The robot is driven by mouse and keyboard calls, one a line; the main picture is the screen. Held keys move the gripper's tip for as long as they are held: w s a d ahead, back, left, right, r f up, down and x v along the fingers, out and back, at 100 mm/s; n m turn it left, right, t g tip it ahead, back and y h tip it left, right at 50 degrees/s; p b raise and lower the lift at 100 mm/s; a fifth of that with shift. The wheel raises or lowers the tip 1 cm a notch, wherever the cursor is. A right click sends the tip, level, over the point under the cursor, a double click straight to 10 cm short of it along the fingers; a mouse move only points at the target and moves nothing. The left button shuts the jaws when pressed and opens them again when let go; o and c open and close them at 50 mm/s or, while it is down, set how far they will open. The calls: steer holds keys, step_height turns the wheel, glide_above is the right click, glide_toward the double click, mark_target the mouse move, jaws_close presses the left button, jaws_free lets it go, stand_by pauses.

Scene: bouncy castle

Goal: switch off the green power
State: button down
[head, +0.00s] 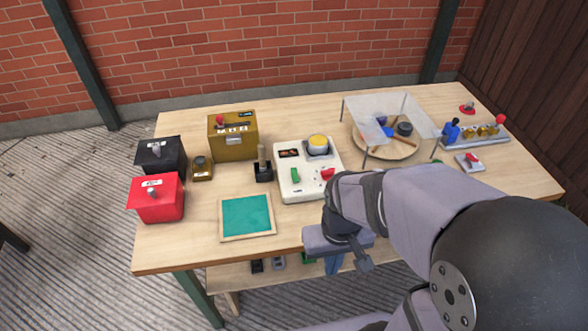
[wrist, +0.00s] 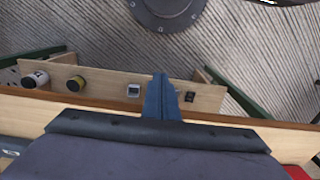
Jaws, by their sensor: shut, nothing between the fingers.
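A white control box (head: 311,191) stands near the middle of the table. On its top are a green switch (head: 295,174), a red switch (head: 327,173) and a yellow round knob (head: 318,142). I cannot tell from here which way the green switch is set. My gripper (head: 334,266) hangs at the table's front edge, in front of and below the box, apart from it. Its blue fingers are shut and empty, and they show in the wrist view (wrist: 161,95) pointing over the low shelf. The box is not clearly seen in the wrist view.
A black lever block (head: 263,172) stands left of the box, and a teal board (head: 247,217) lies in front. Red (head: 156,202), black (head: 160,157) and yellow (head: 233,144) boxes stand left. A clear canopy (head: 390,113) stands right. The low shelf (wrist: 110,84) holds small items.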

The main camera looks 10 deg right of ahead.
mark_target(294, 174)
steer(key=w+a+r+n+p, duration=0.1)
steer(key=w+r+p, duration=0.2)
steer(key=r+p, duration=0.4)
steer(key=w+a+r+n+p, duration=0.1)
steer(key=w+a+r+p, duration=0.15)
steer(key=r+p, duration=0.4)
steer(key=w+r+n+t, duration=0.5)
steer(key=w+n, duration=0.8)
steer(key=n, duration=0.3)
steer(key=shift+r+b, duration=0.3)
steer(key=shift+r, duration=0.3)
steer(key=shift+a, duration=0.1)
steer(key=b+x, duration=0.1)
steer(key=x, duration=1.3)
steer(key=shift+w, duration=0.15)
